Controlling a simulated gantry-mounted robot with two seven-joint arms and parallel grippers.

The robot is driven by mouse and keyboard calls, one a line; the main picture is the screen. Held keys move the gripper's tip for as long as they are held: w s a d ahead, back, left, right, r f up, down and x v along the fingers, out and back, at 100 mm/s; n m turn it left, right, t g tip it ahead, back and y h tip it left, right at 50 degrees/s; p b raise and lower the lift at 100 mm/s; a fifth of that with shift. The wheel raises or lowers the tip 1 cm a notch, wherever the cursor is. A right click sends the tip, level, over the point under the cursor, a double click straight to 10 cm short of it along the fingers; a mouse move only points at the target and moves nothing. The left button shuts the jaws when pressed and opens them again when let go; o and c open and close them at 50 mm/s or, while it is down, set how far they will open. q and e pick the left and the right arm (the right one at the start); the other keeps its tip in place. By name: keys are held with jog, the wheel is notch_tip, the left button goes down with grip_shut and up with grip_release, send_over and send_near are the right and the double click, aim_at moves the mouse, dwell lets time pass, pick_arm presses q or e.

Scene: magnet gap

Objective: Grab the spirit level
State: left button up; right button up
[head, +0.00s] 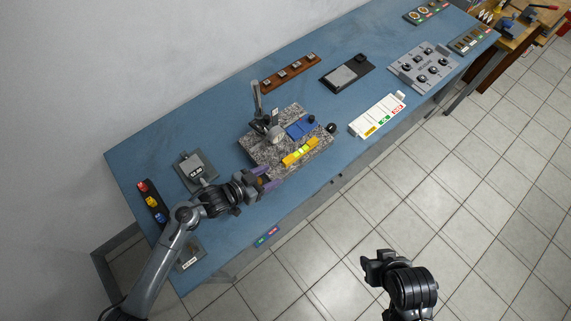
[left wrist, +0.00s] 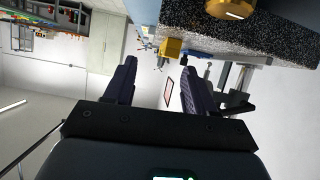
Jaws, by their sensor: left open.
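The spirit level is a yellow bar (head: 300,151) with a pale middle, lying on the front part of a speckled granite block (head: 262,154). My left gripper (head: 267,177) is open and empty, just left of and in front of the level, beside the block's front left corner. In the left wrist view its two dark fingers (left wrist: 161,70) stand apart. A yellow end, probably the level's (left wrist: 172,46), shows beyond them by the speckled granite (left wrist: 275,30). My right gripper (head: 370,268) is over the floor, away from the table; its jaws are not clear.
A stand with an upright post (head: 258,100) and a blue block (head: 300,127) are on the granite near the level. A black knob (head: 331,128) is at its right. A white labelled box (head: 378,115) lies further right on the blue table (head: 225,125).

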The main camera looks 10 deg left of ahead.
aim_at(297, 153)
pick_arm(q)
jog(key=shift+t, duration=0.3)
jog(key=w, duration=0.1)
jog(key=w+d+b, duration=0.1)
jog(key=w, duration=0.2)
jog(key=shift+d+r, duration=0.15)
jog(key=shift+r, duration=0.2)
jog(key=x, duration=0.3)
jog(key=shift+w+d+f+b, duration=0.1)
jog(key=shift+w+d+b, duration=0.15)
jog(key=shift+d+b, duration=0.05)
jog(key=shift+w+d+f, duration=0.25)
jog(key=shift+w+d, duration=0.1)
jog(key=shift+d, duration=0.05)
jog(key=shift+x, duration=2.35)
pick_arm(e)
jog(key=shift+w+d+f, duration=0.2)
jog(key=shift+d+f, duration=0.05)
jog(key=shift+f, duration=0.35)
jog(key=shift+w+d+f, duration=0.15)
jog(key=shift+d+f, duration=0.1)
jog(key=shift+f, duration=0.35)
pick_arm(q)
jog(key=shift+r, duration=0.1)
grip_shut()
pick_arm(e)
jog(key=shift+d, duration=0.1)
